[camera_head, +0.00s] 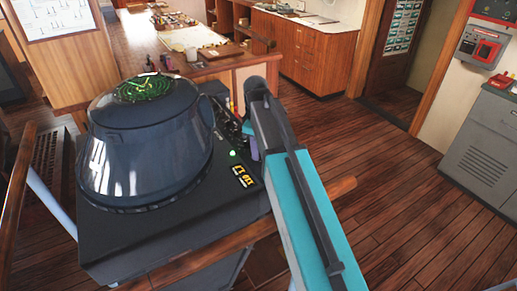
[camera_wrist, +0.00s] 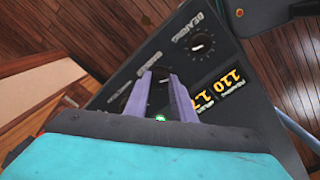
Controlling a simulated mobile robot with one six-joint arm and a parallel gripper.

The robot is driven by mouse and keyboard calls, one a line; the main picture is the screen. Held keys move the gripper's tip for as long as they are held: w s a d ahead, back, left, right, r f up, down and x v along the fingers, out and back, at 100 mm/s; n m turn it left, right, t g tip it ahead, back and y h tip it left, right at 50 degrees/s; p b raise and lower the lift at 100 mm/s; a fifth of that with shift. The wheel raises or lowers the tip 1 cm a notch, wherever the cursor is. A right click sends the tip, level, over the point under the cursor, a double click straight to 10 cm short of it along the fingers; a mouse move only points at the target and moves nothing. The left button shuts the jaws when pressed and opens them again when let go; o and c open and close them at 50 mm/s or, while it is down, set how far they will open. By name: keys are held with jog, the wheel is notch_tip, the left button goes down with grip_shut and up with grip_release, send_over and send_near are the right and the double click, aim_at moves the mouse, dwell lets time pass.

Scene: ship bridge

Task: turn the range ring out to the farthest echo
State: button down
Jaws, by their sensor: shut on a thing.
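The radar console (camera_head: 110,235) carries a dark hood (camera_head: 150,150) with a green round screen (camera_head: 146,88) on top. Bright echo marks show on the screen, but its range ring is too small to read. My gripper (camera_wrist: 160,76) is at the console's right side panel, its purple fingers shut on a dark control knob (camera_wrist: 130,92). The fingers partly hide this knob and its label. A second knob (camera_wrist: 198,44), labelled BEARING, stands free beside it. Yellow digit readouts (camera_wrist: 222,86) are right of the fingers, upside down in the wrist view.
A wooden rail (camera_head: 190,262) runs along the console's near edge, under my arm. A chart table (camera_head: 200,70) with papers and small items stands behind. A grey cabinet (camera_head: 485,135) is at the right. The wooden floor between is clear.

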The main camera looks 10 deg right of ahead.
jog(key=m, duration=0.4)
jog(key=shift+w+r+m, duration=0.1)
jog(key=shift+w+m, duration=0.1)
jog(key=shift+m, duration=0.1)
jog(key=m, duration=0.8)
jog(key=shift+w+m+p, duration=0.1)
jog(key=shift+m+p, duration=0.25)
jog(key=shift+m, duration=0.05)
jog(key=m, duration=0.3)
jog(key=shift+m+g, duration=0.3)
jog(key=m, duration=0.7)
jog(key=shift+m, duration=0.4)
jog(key=m, duration=0.4)
jog(key=shift+d+m, duration=0.1)
jog(key=shift+m, duration=0.2)
jog(key=shift+m+y, duration=0.3)
jog(key=shift+m, duration=1.5)
